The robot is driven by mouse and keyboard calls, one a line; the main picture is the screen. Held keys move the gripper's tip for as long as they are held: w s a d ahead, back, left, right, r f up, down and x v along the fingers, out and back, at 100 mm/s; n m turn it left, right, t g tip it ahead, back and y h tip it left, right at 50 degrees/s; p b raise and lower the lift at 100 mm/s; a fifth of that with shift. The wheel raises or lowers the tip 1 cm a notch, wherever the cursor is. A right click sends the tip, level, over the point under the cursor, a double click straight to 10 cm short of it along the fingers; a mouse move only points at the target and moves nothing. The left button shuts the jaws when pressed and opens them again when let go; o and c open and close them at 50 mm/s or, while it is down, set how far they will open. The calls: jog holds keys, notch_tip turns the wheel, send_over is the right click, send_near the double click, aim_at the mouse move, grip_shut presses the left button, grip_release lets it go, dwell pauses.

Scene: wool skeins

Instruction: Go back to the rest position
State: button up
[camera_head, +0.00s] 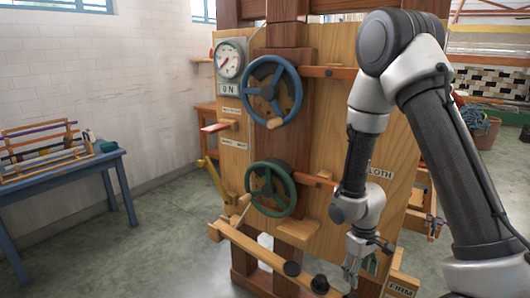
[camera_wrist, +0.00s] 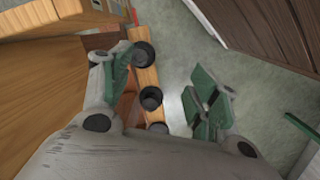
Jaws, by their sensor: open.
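My gripper (camera_head: 354,272) hangs low at the front of a wooden machine, near the right end of its front rail (camera_head: 262,252). In the wrist view my gripper (camera_wrist: 162,88) has its two green-padded fingers spread wide apart. Nothing is held between them. The wooden rail (camera_wrist: 146,76) with black knobs (camera_wrist: 151,97) lies below and between the fingers in that view; I cannot tell the exact distance. My arm is bent down in front of the board's right side and hides part of it.
The wooden board (camera_head: 330,120) carries a blue handwheel (camera_head: 271,91), a green handwheel (camera_head: 271,188), a gauge (camera_head: 229,60) and an "ON" plate (camera_head: 229,89). A "FIRM" block (camera_head: 401,288) sits low right. A blue table (camera_head: 60,178) stands left. Floor between is clear.

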jog(key=s+d+r+m+t, duration=0.1)
jog(key=s+r, duration=0.4)
jog(key=r, duration=0.6)
jog(key=s+d+r+m+t, duration=0.2)
jog(key=s+d+r, duration=0.2)
jog(key=r, duration=0.8)
jog(key=s+d+r+m+t, duration=0.2)
jog(key=s+r, duration=0.4)
jog(key=r, duration=0.6)
jog(key=shift+s+d+y, duration=0.2)
jog(key=shift+d+y, duration=0.1)
jog(key=shift+y, duration=0.1)
